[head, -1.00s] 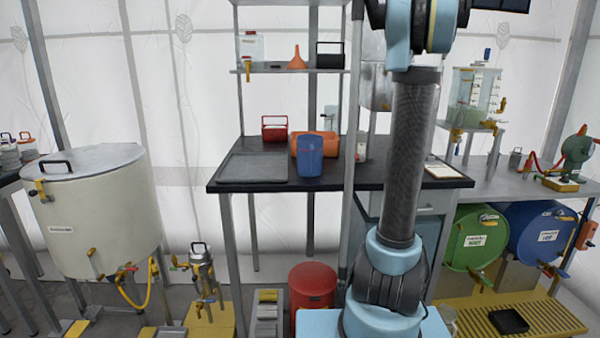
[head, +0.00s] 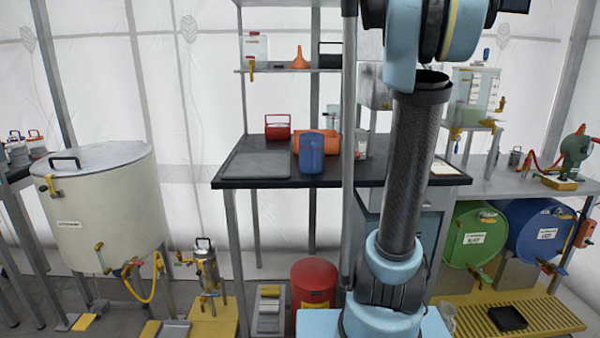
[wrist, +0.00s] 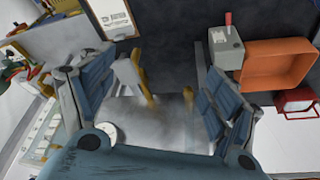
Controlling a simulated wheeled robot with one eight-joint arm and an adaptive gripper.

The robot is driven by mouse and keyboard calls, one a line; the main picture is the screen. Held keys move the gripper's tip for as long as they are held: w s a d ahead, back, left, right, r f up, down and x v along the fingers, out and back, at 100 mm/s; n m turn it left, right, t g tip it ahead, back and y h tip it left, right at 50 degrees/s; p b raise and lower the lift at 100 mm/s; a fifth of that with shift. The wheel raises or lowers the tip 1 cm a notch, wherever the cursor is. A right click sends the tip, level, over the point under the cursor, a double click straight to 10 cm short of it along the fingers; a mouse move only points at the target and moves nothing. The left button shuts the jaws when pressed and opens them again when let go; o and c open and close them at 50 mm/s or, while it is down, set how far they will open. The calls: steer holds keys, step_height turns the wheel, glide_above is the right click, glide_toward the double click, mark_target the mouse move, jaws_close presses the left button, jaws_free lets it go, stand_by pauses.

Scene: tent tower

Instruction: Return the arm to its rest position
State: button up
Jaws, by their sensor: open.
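My arm (head: 412,170) rises from its base in the right half of the head view, and its upper links run out of the top of the picture. My gripper (wrist: 163,85) shows only in the wrist view. Its two blue-grey fingers stand wide apart with nothing held between them. Behind the gap are a bright, blurred surface and some yellow fittings.
The black table (head: 270,184) holds a blue container (head: 311,153), an orange bin (head: 300,143) and a red basket (head: 277,128). A metal post (head: 348,110) stands close left of my arm.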

steer(key=s+a+f+n, duration=0.1)
steer(key=s+a+f, duration=0.4)
steer(key=s+f, duration=0.4)
steer(key=s+a+f+n+y, duration=0.1)
steer(key=s+a+f, duration=0.4)
steer(key=s+f, duration=0.5)
steer(key=s+a+f+n+g, duration=0.1)
steer(key=s+a+f+n, duration=0.2)
steer(key=f, duration=2)
steer(key=s+a, duration=0.3)
steer(key=s, duration=0.3)
steer(key=shift+s+y, duration=0.15)
steer(key=shift+y, duration=0.15)
steer(key=shift+w+f, duration=0.25)
steer(key=shift+w, duration=0.2)
steer(key=shift+c, duration=0.2)
